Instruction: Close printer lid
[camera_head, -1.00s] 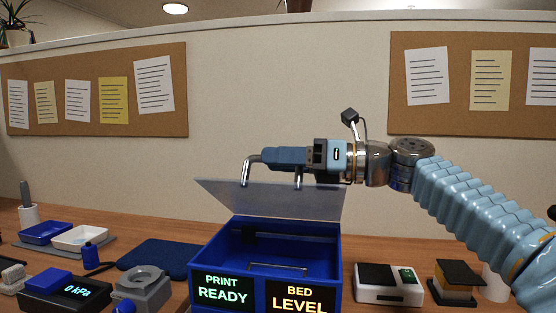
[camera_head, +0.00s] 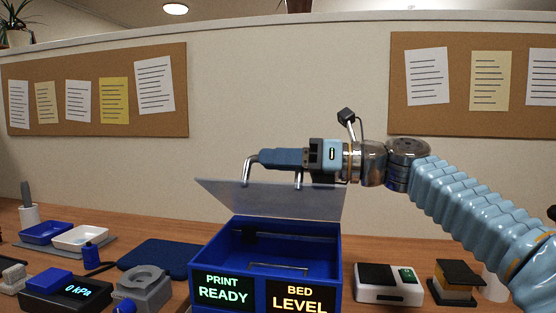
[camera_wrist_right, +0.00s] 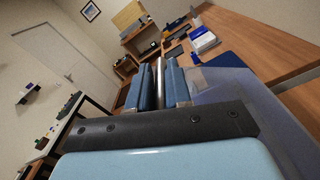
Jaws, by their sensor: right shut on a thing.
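The blue printer (camera_head: 230,256) stands on the table with its top open and the panels PRINT READY and BED LEVEL on its front. Its see-through lid (camera_head: 318,203) is raised and tilted at the back of the box. A bent metal handle (camera_head: 247,172) stands on the lid. My right gripper (camera_head: 272,157) reaches in from the right and is shut on the handle's bar. In the wrist view a metal bar (camera_wrist_right: 159,85) lies between its two blue fingers, with the lid (camera_wrist_right: 245,105) beside them. My left gripper is not in view.
To the right are a white switch box (camera_head: 388,285) and a small black-topped block (camera_head: 455,281). A wall with pinboards (camera_head: 120,120) rises behind.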

